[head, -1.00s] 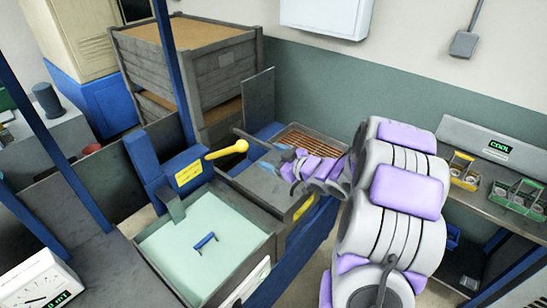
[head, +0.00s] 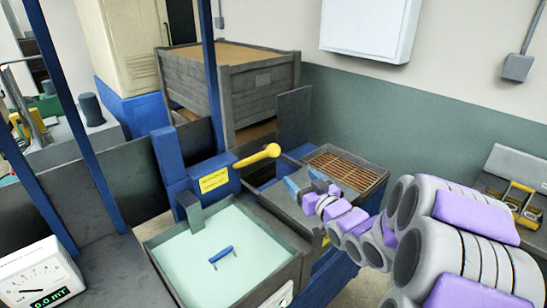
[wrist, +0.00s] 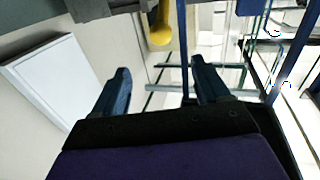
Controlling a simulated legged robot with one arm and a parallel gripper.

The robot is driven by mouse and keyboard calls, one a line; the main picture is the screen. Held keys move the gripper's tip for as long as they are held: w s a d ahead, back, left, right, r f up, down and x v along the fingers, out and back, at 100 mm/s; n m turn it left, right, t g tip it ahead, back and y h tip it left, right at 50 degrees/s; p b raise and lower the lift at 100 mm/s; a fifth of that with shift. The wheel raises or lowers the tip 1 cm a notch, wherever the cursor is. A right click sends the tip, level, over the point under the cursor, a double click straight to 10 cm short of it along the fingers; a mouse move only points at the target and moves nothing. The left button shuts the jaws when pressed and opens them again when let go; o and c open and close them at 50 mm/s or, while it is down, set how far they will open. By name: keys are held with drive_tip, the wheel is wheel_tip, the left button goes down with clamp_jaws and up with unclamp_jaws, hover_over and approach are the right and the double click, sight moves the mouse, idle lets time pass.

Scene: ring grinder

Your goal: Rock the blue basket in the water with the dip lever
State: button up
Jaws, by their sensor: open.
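The dip lever (head: 257,156) is a yellow rod with a round knob, sticking out to the right from a blue post with a yellow label. Its yellow knob also shows at the top of the wrist view (wrist: 160,32), beyond my fingers. The blue basket shows only as a blue handle (head: 221,254) above the pale green water (head: 200,268) in the grey tank; the rest is hidden under the water. My gripper (head: 300,184) is to the right of the lever knob and apart from it. In the wrist view its two blue fingers (wrist: 158,85) are spread, with nothing between them.
A grey bench with a rusty grate (head: 345,172) lies behind my gripper. A wooden crate (head: 230,85) stands at the back. A meter (head: 40,275) is at the lower left, and a yellow basket (head: 520,200) sits on the right shelf.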

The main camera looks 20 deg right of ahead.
sight(277, 155)
drive_tip(key=w+p, duration=0.2)
drive_tip(key=w, duration=0.3)
drive_tip(key=w+a+p, duration=0.1)
drive_tip(key=w+p, duration=0.1)
drive_tip(key=w, duration=0.4)
drive_tip(key=w+p, duration=0.2)
drive_tip(key=w, duration=0.4)
drive_tip(key=shift+w+a+p, duration=0.15)
drive_tip(key=shift+p, duration=0.2)
drive_tip(key=shift+c, duration=0.2)
